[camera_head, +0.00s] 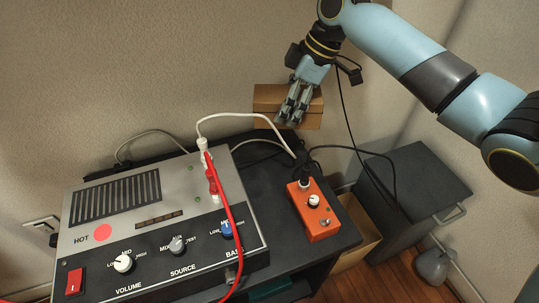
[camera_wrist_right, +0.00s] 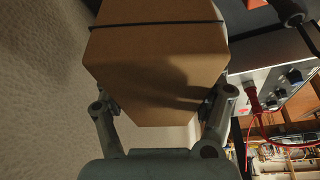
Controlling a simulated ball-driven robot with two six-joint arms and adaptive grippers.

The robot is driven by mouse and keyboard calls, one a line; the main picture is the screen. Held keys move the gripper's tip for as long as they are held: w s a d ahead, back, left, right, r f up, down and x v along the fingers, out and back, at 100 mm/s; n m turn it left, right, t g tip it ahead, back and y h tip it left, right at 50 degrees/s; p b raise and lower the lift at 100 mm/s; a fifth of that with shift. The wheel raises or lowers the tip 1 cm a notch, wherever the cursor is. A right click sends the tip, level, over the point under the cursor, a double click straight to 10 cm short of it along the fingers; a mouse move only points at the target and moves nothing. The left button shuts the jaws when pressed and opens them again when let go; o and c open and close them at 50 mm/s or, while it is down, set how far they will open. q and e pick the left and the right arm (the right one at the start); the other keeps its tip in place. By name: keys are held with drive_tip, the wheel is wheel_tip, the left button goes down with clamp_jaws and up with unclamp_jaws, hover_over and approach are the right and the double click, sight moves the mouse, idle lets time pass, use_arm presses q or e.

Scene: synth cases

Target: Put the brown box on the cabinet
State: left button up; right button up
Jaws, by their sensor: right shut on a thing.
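The brown box (camera_head: 270,99) is held by my right gripper (camera_head: 291,116) near the back wall in the head view, above the back of the dark table. In the right wrist view the box (camera_wrist_right: 158,60) fills the middle, with a dark line across its upper part, and the fingers of my right gripper (camera_wrist_right: 160,115) are shut on its two sides. The dark grey cabinet (camera_head: 415,185) stands low at the right of the table, with a bare top and a handle on its front. My left gripper is not in view.
A grey amplifier (camera_head: 140,200) with knobs and a red cable (camera_head: 228,215) covers much of the dark table (camera_head: 258,165). An orange pedal (camera_head: 314,210) sits at the table's right side. A grey object (camera_head: 434,265) lies on the floor.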

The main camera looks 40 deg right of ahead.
sight(316, 93)
drive_tip(key=shift+w+d+f, duration=0.1)
drive_tip(key=shift+d+f, duration=0.05)
drive_tip(key=shift+f, duration=0.4)
wheel_tip(316, 93, down, 10)
drive_tip(key=b, duration=0.3)
drive_tip(key=shift+r, duration=0.15)
drive_tip(key=o, duration=1.4)
drive_tip(key=shift+c, duration=0.2)
drive_tip(key=p+v, duration=0.3)
drive_tip(key=v, duration=0.9)
